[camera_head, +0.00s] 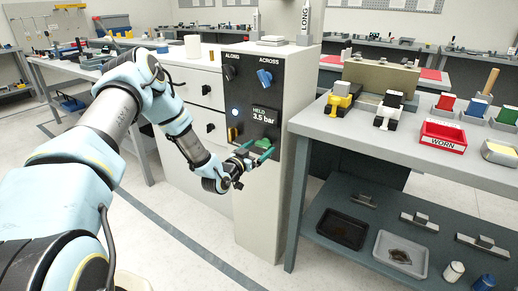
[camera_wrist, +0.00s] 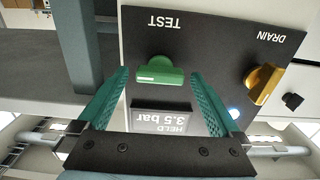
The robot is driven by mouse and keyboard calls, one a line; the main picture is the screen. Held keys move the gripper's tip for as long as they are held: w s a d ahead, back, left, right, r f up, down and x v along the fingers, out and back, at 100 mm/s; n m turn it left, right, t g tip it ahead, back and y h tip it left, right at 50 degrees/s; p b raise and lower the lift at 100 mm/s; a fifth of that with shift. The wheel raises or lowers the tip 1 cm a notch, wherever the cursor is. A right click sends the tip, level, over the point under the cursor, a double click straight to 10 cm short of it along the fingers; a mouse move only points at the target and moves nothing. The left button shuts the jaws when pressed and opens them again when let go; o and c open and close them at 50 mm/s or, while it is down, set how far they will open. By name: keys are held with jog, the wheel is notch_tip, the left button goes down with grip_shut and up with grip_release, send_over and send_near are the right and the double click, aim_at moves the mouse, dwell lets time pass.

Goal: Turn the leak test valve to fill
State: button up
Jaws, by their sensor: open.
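The dark valve panel (camera_head: 251,97) is on the front of the white cabinet. A green knob labelled TEST (camera_wrist: 160,72) sits on it, its bar lying roughly level in the wrist view. In the head view the green knob (camera_head: 262,143) is partly behind my gripper (camera_head: 259,151). My gripper is open, with its two teal fingers either side of the green knob in the wrist view; I cannot tell if they touch it. A brass knob labelled DRAIN (camera_wrist: 265,82) is beside it. The display (camera_wrist: 170,117) reads HELD 3.5 bar. No fill label is legible.
Above on the panel are a black knob (camera_head: 229,72) under ALONG and a blue knob (camera_head: 265,77) under ACROSS. A small light (camera_head: 235,112) glows white-blue. A grey workbench (camera_head: 400,149) with several fixtures and a red WORN bin (camera_head: 443,136) stands to the right.

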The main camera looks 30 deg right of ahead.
jog(key=c, duration=1.3)
jog(key=shift+f+n+b, duration=0.1)
jog(key=shift+n+b, duration=0.2)
jog(key=n+b, duration=0.3)
jog(key=shift+a+f+n, duration=0.1)
jog(key=shift+n, duration=0.2)
jog(key=n+b, duration=0.2)
jog(key=n, duration=0.2)
jog(key=shift+b, duration=0.35)
jog(key=n+b, duration=0.2)
jog(key=n, duration=0.3)
jog(key=n+b, duration=0.1)
jog(key=n, duration=0.3)
jog(key=shift+n, duration=0.3)
